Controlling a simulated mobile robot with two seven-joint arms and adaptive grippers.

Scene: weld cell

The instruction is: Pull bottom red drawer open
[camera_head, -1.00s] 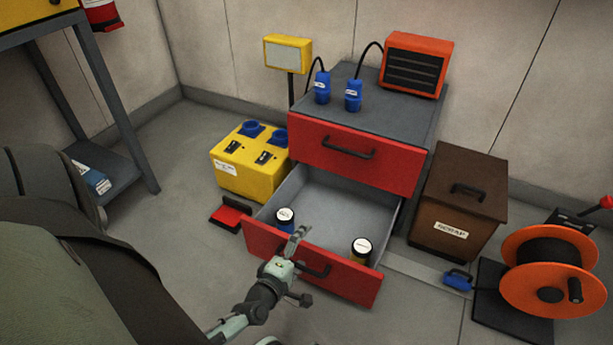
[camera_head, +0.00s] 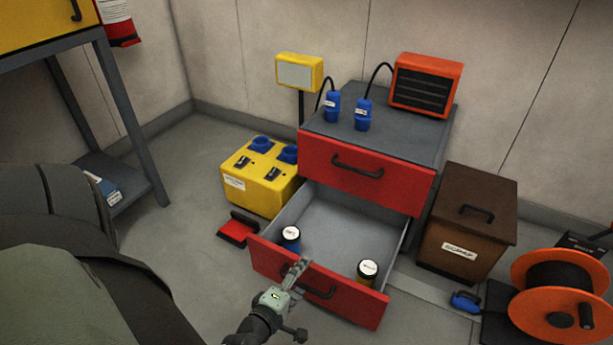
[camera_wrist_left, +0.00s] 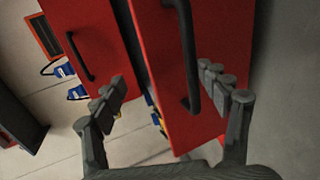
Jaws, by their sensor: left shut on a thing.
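The bottom red drawer (camera_head: 352,304) stands well out of the grey cabinet, with its grey inside showing. My left gripper (camera_head: 298,271) is at the drawer's black handle (camera_head: 323,293), in front of the red face. In the left wrist view the handle (camera_wrist_left: 187,55) runs between the two fingers of the left gripper (camera_wrist_left: 165,88), which is shut on it. The exact contact of the fingertips is hard to see. The upper red drawer (camera_head: 400,185) is closed. My right gripper is not in view.
A brown box (camera_head: 465,225) and an orange cable reel (camera_head: 560,290) stand to the right.

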